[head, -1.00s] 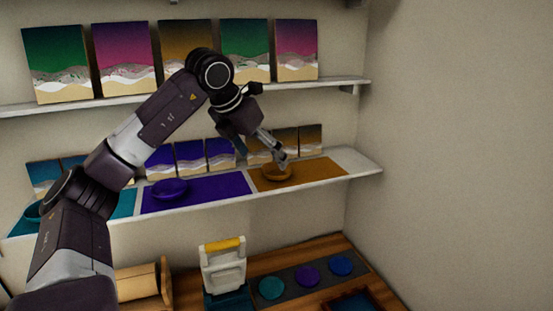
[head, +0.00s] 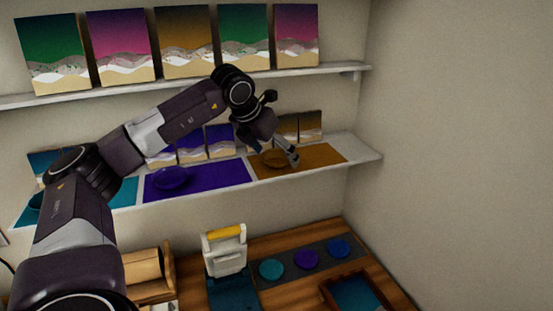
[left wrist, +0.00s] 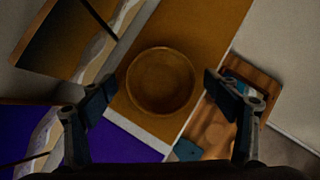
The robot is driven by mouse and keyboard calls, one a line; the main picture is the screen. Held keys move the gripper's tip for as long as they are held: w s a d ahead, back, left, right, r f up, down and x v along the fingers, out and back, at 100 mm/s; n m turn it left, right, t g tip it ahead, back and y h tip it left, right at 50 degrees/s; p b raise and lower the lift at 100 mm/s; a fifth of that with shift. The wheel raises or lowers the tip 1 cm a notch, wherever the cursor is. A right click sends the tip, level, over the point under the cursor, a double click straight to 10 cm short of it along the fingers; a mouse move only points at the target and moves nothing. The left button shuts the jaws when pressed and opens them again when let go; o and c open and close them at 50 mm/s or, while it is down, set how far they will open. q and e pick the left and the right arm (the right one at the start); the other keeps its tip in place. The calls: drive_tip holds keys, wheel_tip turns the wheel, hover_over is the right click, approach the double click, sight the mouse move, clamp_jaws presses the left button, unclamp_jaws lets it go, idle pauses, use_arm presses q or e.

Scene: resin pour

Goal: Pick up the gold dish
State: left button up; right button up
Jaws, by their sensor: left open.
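The gold dish (head: 275,158) is a small round bowl on the gold mat (head: 318,156), on the lower wall shelf. In the left wrist view the dish (left wrist: 161,81) lies ahead of and between the fingers. My left gripper (head: 284,157) is over the dish in the head view, with one finger at its right side. In the left wrist view my left gripper (left wrist: 158,90) is open, its fingers apart on either side of the dish, with nothing held. Whether a finger touches the dish I cannot tell. My right gripper is not in view.
Small pictures (head: 311,126) lean at the back of the shelf, close behind the dish. A purple dish (head: 172,178) sits on a purple mat (head: 225,176) to the left. An upper shelf (head: 300,72) holds larger pictures. Below, a wooden bench (head: 290,298) holds several discs.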

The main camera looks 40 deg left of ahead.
use_arm(q)
drive_tip(key=c, duration=1.3)
drive_tip(key=shift+r, duration=0.15)
